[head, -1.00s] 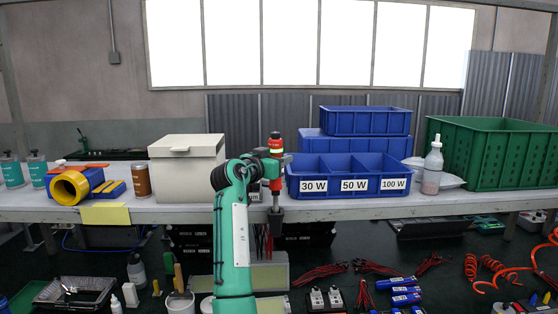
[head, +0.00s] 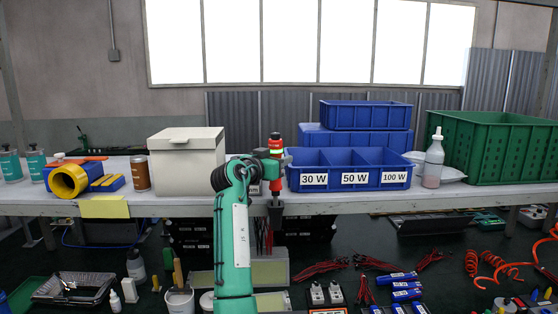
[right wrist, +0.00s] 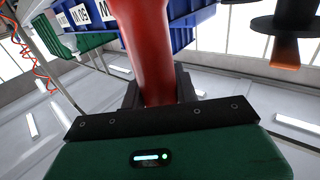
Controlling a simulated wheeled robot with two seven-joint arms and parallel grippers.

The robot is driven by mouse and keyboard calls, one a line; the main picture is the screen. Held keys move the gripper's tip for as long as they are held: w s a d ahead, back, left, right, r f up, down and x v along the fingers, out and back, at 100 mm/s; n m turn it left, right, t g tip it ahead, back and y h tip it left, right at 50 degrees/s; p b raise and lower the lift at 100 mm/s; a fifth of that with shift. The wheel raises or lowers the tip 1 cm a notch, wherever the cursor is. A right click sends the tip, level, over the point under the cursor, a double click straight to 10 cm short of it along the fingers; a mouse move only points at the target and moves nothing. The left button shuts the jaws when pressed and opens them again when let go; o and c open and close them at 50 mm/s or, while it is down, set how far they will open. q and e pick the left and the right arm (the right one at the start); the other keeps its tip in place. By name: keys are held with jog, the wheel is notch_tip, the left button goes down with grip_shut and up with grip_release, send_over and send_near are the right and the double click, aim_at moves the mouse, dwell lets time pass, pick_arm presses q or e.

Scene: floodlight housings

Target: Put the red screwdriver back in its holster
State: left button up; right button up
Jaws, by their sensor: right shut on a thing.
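The red screwdriver (head: 275,142) is upright, with a red-orange handle that has a pale band and a dark top. My right gripper (head: 270,155) is shut around the handle. The handle is also large in the right wrist view (right wrist: 150,45), between the dark jaws. The shaft points down in front of the bench edge to a dark holster (head: 276,214). The tip meets the holster mouth in the picture; I cannot tell how far inside it is. My left gripper is not in view.
A blue three-compartment bin (head: 350,178) stands just right of the screwdriver, and a cream box (head: 186,165) just left. A green crate (head: 498,150) is at the right. Red leads (head: 318,268) and blue tools (head: 403,285) lie below the bench.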

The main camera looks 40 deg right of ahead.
jog(key=shift+f+b, duration=1.95)
jog(key=shift+f, duration=0.35)
jog(key=o, duration=1.1)
jog(key=shift+o, duration=0.2)
jog(key=shift+f, duration=0.1)
jog(key=shift+a+f, duration=0.1)
jog(key=shift+a, duration=0.25)
jog(key=s+a+b, duration=0.2)
jog(key=a+b, duration=0.3)
jog(key=a, duration=0.8)
jog(key=shift+s+r, duration=0.3)
jog(key=shift+s, duration=0.1)
jog(key=shift+f, duration=0.1)
